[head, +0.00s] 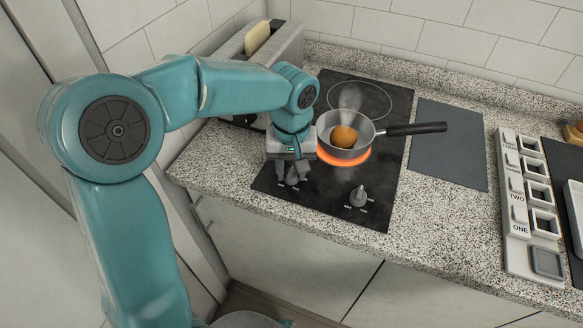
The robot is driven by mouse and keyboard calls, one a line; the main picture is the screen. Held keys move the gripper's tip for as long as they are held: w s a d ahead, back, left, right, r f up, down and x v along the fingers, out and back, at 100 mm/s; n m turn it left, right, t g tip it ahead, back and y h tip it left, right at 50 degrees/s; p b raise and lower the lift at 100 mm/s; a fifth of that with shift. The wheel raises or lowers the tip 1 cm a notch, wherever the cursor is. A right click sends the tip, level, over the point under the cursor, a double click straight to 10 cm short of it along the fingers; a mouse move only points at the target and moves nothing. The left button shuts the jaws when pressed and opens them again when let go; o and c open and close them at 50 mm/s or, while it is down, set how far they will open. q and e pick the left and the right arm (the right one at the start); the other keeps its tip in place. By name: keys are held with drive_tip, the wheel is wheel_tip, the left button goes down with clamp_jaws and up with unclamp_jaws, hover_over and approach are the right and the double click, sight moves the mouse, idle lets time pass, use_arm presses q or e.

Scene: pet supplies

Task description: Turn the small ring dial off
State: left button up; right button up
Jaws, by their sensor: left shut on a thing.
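The black cooktop (325,197) has two dials along its front. My left gripper (291,180) points down at the cooktop's front left and is shut on the left dial, which its fingers mostly hide. The other dial (358,196) is grey, stands to the right and is free. The front ring (330,158) glows orange under a steel pan (343,152). The back ring (357,100) is dark, with only its outline showing. My right gripper is not in view.
The pan holds a round orange-brown item (343,136), and its black handle (417,129) points right. A toaster with bread (257,37) stands behind my left arm. A grey board (447,145) and a labelled white rack (516,200) lie to the right.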

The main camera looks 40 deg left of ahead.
sight(292, 170)
use_arm(q)
drive_tip(key=shift+r, duration=0.1)
idle(0.4)
drive_tip(key=o, duration=1)
wheel_tip(292, 170, up, 16)
drive_tip(key=shift+r+p, duration=0.15)
drive_tip(key=shift+p, duration=1)
